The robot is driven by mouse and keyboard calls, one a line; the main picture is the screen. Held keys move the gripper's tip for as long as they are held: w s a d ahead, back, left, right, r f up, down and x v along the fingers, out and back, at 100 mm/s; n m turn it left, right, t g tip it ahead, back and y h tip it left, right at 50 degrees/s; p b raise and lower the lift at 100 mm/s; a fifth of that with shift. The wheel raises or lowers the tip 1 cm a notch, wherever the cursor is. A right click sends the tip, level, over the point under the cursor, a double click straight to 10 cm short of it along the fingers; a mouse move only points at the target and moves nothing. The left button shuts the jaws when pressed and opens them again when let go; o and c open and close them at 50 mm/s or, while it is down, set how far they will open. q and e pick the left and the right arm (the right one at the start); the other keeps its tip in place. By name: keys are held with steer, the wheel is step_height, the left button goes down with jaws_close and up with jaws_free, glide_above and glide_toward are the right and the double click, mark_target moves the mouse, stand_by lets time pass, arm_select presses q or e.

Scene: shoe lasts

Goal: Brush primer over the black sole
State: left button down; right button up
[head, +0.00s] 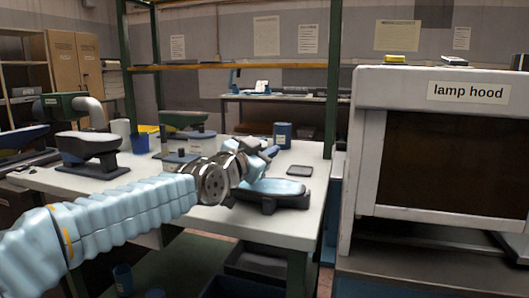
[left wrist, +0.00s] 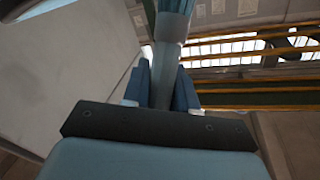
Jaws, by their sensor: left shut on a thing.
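My left gripper (head: 262,152) is above the white bench. In the left wrist view its two blue fingers (left wrist: 163,88) are shut on an upright grey-blue handle, which appears to be a brush (left wrist: 172,25) with bluish bristles at the top edge. In the head view the brush is too small to make out clearly. Just below and right of the gripper, a sole-shaped piece with a pale blue, shiny top (head: 275,187) rests on a dark stand. A darker sole-shaped piece (head: 88,142) stands at the bench's left. I cannot tell which is the black sole. My right gripper is out of view.
A blue tin (head: 282,134) and a small dark flat tray (head: 299,170) stand behind the pale-topped piece. A blue cup (head: 140,143) is farther left. The lamp hood (head: 440,150) fills the right side. A green post (head: 333,80) rises at the bench's right.

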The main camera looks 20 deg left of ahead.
arm_select(q)
steer(key=r, duration=0.1)
steer(key=r+p, duration=0.2)
steer(key=shift+a+r, duration=0.25)
steer(key=shift+a, duration=0.05)
steer(key=shift+r+p, duration=1.45)
steer(key=shift+r, duration=0.8)
